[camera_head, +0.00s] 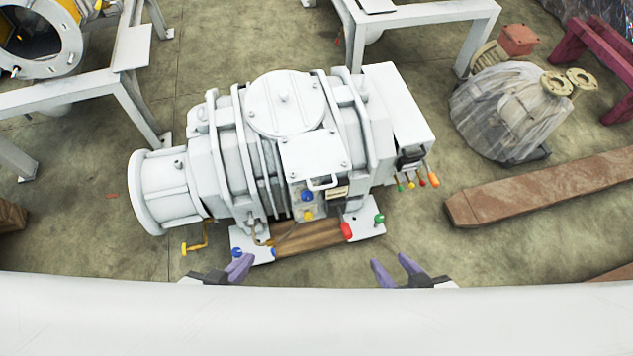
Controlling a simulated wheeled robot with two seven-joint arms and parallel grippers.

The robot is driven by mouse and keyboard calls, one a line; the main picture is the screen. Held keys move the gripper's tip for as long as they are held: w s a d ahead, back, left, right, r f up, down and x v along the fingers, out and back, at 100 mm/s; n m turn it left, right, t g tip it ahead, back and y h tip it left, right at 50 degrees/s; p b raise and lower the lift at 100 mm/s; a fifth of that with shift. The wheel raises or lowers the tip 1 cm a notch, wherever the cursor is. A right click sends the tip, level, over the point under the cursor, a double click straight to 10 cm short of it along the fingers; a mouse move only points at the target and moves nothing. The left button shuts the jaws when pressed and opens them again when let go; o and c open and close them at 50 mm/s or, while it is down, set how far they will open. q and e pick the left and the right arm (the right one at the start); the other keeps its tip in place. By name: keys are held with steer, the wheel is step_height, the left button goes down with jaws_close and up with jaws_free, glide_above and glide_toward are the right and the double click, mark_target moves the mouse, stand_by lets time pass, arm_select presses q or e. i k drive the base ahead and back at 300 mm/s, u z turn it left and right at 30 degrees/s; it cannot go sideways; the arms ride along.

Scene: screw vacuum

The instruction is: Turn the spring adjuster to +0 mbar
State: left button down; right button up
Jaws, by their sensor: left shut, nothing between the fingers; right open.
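A large white screw vacuum pump (232,150) lies on the floor ahead of me. Small coloured knobs sit on its front: a blue one (306,197) and a yellow one (308,215) below the handled panel, a red one (346,231) and a green one (379,219) at the right foot. I cannot tell which part is the spring adjuster, and no mbar marking is readable. My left gripper (240,268) has purple fingers, is shut and empty, just in front of the left foot. My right gripper (394,269) is open and empty, in front of the right foot. Neither touches a knob.
White frames (136,105) stand behind left and at the top. A plastic-wrapped machine (508,115) and a wooden beam (545,190) lie to the right. A yellow crank-shaped handle (197,243) sticks out at the pump's lower left. A white surface (310,320) crosses the bottom.

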mark_target(307, 196)
steer(key=u, duration=2.7)
steer(key=k, duration=1.15)
steer(key=z, duration=2.65)
